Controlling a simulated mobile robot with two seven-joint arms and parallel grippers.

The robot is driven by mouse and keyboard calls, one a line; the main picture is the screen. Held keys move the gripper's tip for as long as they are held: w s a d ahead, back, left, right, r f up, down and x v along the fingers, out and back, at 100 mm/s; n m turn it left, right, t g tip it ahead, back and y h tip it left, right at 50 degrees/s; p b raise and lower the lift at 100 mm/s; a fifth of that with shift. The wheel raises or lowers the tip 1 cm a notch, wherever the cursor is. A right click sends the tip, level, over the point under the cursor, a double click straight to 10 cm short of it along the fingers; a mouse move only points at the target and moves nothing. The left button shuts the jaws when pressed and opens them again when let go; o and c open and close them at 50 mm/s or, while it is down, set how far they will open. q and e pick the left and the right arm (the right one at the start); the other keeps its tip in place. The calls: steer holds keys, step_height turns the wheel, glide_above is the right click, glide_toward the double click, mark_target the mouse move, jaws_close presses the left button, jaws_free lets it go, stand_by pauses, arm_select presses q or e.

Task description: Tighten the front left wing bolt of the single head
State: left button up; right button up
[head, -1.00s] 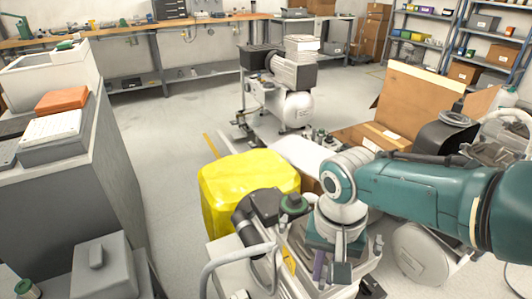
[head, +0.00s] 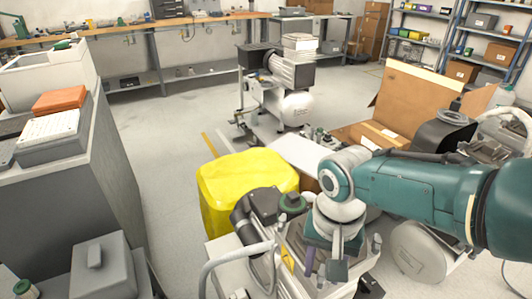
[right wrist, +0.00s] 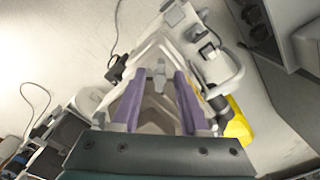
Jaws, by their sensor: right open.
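My right gripper (head: 322,264) points down over the near compressor, the single head (head: 290,238). It also shows in the right wrist view (right wrist: 157,88), where its two purple fingers are spread apart with nothing clamped between them. A small grey wing-shaped bolt (right wrist: 160,70) shows between the fingers, near their tips, over the pale compressor top. I cannot tell how far below the tips it lies. In the head view the gripper and wrist hide that part of the compressor, and the bolt cannot be made out. My left gripper is not in view.
A yellow bin (head: 235,190) stands just behind the near compressor. Another compressor (head: 292,90) stands farther back. An open cardboard box (head: 415,105) is behind my right arm. A grey cabinet (head: 75,200) is at left, with clear floor (head: 165,190) beside it.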

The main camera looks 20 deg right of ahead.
mark_target(322, 273)
steer(key=shift+r, duration=0.1)
step_height(322, 273, up, 10)
steer(key=p, duration=0.6)
steer(key=shift+p, duration=0.35)
